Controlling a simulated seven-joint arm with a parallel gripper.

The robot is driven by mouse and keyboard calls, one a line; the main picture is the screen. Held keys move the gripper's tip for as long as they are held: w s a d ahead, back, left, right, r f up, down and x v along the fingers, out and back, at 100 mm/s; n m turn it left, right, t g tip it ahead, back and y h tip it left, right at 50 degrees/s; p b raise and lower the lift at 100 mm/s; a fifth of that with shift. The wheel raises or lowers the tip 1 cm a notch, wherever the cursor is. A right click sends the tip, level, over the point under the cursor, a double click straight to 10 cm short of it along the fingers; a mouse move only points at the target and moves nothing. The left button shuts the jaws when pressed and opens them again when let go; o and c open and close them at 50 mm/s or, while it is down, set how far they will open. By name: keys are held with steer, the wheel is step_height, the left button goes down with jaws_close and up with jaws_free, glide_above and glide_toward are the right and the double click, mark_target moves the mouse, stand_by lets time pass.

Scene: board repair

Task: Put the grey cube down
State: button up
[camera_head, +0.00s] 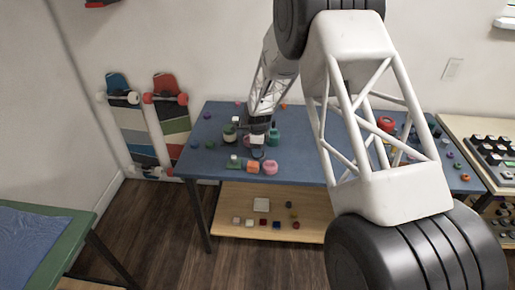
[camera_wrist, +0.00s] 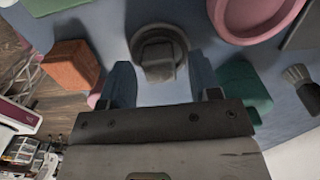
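In the wrist view, a grey cube (camera_wrist: 158,52) sits in or on a round grey dish (camera_wrist: 180,42), just beyond my fingertips. My gripper (camera_wrist: 162,82) has its two fingers spread apart, with a visible gap between each finger and the cube. Nothing shows between the fingers except bare blue table. In the head view, my gripper (camera_head: 258,141) is low over the left part of the blue table (camera_head: 310,168). The cube cannot be made out there.
An orange block (camera_wrist: 70,65) lies left of the dish, a pink bowl (camera_wrist: 231,33) above right, and a teal object (camera_wrist: 242,88) right, close to my finger. In the head view, a lower wooden shelf (camera_head: 235,205) holds several small blocks. Skateboards (camera_head: 172,118) lean on the wall.

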steer(key=shift+r, duration=0.1)
step_height(320, 180, up, 12)
stand_by(1.0)
steer(key=shift+r, duration=0.1)
stand_by(0.6)
steer(key=s+d+r+n+t, duration=0.1)
steer(key=s+d+r+n, duration=0.3)
steer(key=s+d+r, duration=0.6)
steer(key=s+d+r+n, duration=0.5)
steer(key=s+d+r, duration=0.2)
steer(key=s+r, duration=0.5)
steer(key=s+d+n, duration=0.3)
steer(key=s, duration=0.7)
steer(key=s+d+n+t, duration=0.1)
steer(key=s+d+n, duration=0.2)
steer(key=s, duration=0.7)
steer(key=s+d+n, duration=0.2)
steer(key=s+d, duration=0.1)
steer(key=s, duration=0.7)
steer(key=shift+s+d+n+t, duration=0.25)
steer(key=shift+n+t, duration=0.05)
steer(key=shift+n, duration=0.1)
